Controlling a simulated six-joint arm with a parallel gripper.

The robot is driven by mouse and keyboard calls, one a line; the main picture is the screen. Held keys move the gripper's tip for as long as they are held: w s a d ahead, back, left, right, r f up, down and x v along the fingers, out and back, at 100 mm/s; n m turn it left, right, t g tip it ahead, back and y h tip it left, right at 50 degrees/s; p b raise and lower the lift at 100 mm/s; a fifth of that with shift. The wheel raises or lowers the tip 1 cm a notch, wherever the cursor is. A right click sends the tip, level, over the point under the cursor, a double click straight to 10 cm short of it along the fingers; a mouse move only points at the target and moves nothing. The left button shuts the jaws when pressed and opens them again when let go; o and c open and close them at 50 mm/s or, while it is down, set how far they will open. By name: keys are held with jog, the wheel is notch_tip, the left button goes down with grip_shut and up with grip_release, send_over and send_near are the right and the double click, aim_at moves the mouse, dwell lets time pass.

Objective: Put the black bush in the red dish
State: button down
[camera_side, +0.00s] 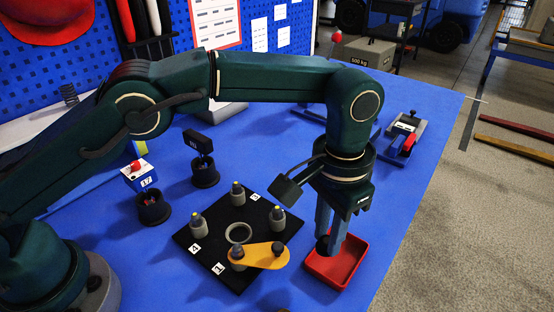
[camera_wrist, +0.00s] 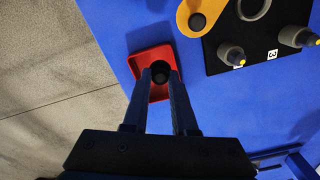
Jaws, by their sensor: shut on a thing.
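The black bush (camera_wrist: 160,72) is a small dark cylinder between my fingertips in the wrist view. In the side view the black bush (camera_side: 322,245) shows at the lower end of the fingers. My gripper (camera_side: 332,246) points down and is shut on it. The red dish (camera_side: 350,268) is a shallow square tray near the table's right edge. The red dish (camera_wrist: 153,92) lies directly below my gripper, and the bush is over it. I cannot tell whether the bush touches the dish floor.
Left of the dish is a black plate (camera_side: 205,247) with several grey posts, a grey ring (camera_side: 238,233) and a yellow arm (camera_side: 265,257). The table's right edge is close to the dish.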

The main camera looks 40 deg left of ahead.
aim_at(328, 271)
jog(key=shift+s+d+f, duration=0.15)
jog(key=shift+d+f, duration=0.25)
jog(key=shift+d, duration=0.25)
jog(key=shift+f, duration=2.05)
jog(key=shift+f, duration=0.1)
jog(key=c, duration=0.7)
grip_release()
